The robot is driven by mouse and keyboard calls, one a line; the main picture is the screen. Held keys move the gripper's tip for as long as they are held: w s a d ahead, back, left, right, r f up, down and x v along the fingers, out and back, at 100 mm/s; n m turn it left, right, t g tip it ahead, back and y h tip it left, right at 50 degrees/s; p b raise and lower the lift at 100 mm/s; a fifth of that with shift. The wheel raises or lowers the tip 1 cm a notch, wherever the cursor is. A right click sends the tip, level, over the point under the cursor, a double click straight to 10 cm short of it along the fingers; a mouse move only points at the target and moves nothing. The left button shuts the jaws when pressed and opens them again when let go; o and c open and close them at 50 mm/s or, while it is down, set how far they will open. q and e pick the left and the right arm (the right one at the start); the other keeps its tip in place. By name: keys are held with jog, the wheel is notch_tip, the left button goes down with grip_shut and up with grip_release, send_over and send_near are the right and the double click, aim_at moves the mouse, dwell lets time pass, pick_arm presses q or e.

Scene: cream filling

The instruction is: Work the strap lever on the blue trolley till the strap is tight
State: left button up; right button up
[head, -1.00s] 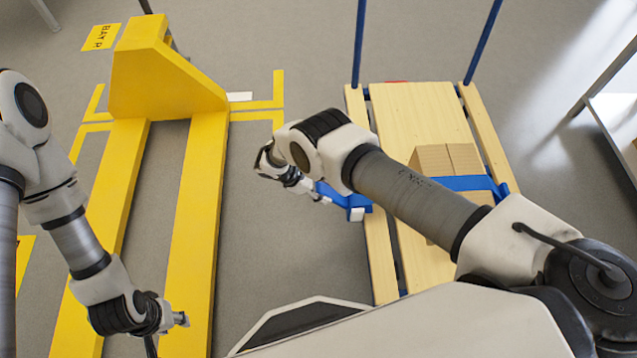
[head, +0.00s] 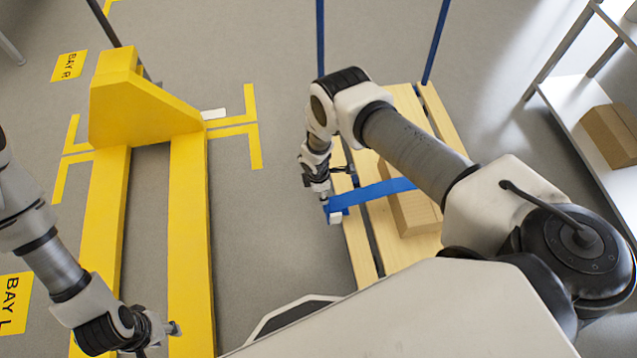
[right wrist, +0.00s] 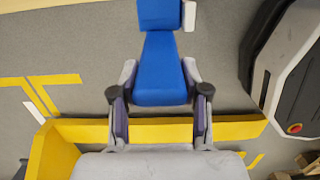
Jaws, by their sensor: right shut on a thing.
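The blue trolley has tall blue posts (head: 321,38) and a pale wooden deck (head: 361,252). A cardboard box (head: 418,214) stands on the deck with a blue strap (head: 382,192) across it. At the strap's left end, by the deck edge, is a blue lever (right wrist: 160,72) with a white block (head: 335,217) beside it. My right gripper (head: 325,196) points down at this end; in the right wrist view its fingers are either side of the lever, shut on it. The strap's tension cannot be judged. My left gripper (head: 174,328) hangs over the yellow forks; its jaws are too small to read.
A yellow pallet truck (head: 140,110) stands to the left, its forks (head: 188,240) running toward me. Grey floor (head: 250,230) lies clear between it and the trolley. A metal shelf (head: 575,105) with a cardboard box (head: 610,133) is at the right.

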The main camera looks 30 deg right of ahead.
jog(key=o, duration=1.4)
jog(key=r, duration=0.4)
jog(key=a+r, duration=0.1)
jog(key=r, duration=0.7)
jog(key=shift+w+a, duration=0.15)
jog(key=shift+a, duration=0.05)
